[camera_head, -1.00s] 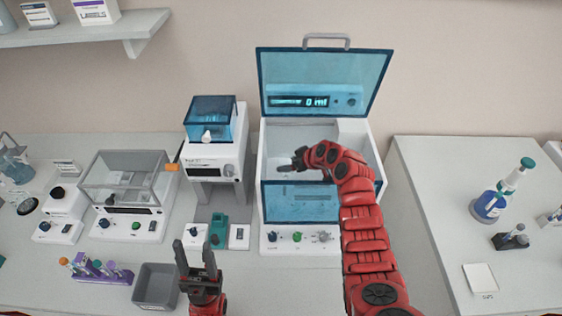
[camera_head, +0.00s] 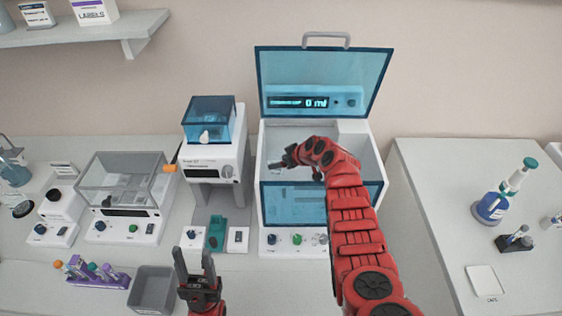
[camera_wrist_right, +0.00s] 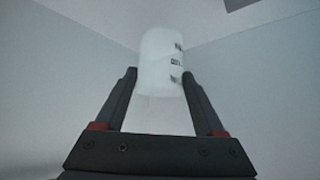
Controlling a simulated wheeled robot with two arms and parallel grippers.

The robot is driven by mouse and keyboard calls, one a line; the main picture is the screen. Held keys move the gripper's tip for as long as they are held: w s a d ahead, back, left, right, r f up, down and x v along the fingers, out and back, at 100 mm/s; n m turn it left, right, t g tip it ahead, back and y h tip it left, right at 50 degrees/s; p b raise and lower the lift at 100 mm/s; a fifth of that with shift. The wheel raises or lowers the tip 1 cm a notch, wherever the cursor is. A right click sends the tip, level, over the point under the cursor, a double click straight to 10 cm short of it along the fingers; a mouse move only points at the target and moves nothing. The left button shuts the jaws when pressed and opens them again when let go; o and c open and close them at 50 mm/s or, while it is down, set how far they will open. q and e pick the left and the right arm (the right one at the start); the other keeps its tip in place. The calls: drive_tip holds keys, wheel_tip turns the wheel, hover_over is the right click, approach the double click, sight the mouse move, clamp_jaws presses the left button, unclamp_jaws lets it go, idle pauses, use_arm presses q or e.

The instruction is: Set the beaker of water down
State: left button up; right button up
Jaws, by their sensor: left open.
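The beaker (camera_wrist_right: 161,60) is a pale translucent cylinder with dark markings on its side. In the right wrist view it stands between the two fingers of my right gripper (camera_wrist_right: 160,75), which lie along its sides. In the head view my right gripper (camera_head: 283,160) reaches inside the open white chamber (camera_head: 262,140). The beaker is hard to make out there, and I cannot tell whether its base touches the chamber floor. My left gripper (camera_head: 194,256) is open and empty, pointing up above the bench front.
The chamber's blue lid (camera_head: 325,75) is raised and its display reads 0 ml. A grey bin (camera_head: 152,290) and a purple tube rack (camera_head: 92,274) are left of my left gripper.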

drive_tip(key=shift+o, duration=0.9)
drive_tip(key=shift+d+r+p, duration=0.15)
drive_tip(key=shift+r+p, duration=0.25)
drive_tip(key=shift+p, duration=0.2)
drive_tip(key=p+v, duration=0.7)
drive_tip(key=v, duration=0.4)
drive_tip(key=shift+s, duration=0.3)
drive_tip(key=shift+d+r, duration=0.1)
